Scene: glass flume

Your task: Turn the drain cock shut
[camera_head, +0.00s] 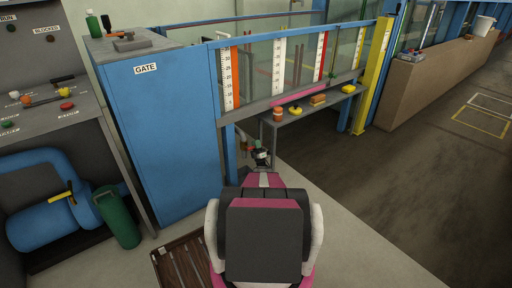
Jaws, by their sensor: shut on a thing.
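The drain cock (246,147) is a small fitting with a reddish part, low under the left end of the glass flume (300,62), beside a blue post. My gripper (259,151) is at the cock, shut on it, seen small beyond my arm. The handle and the fingertips are partly hidden and too small to tell how far the handle is turned.
A blue cabinet marked GATE (165,145) stands left of the cock. A grey shelf (330,106) with small coloured objects runs under the flume to the right. A green cylinder (117,218) and blue pipework (50,222) are at left. The floor at right is clear.

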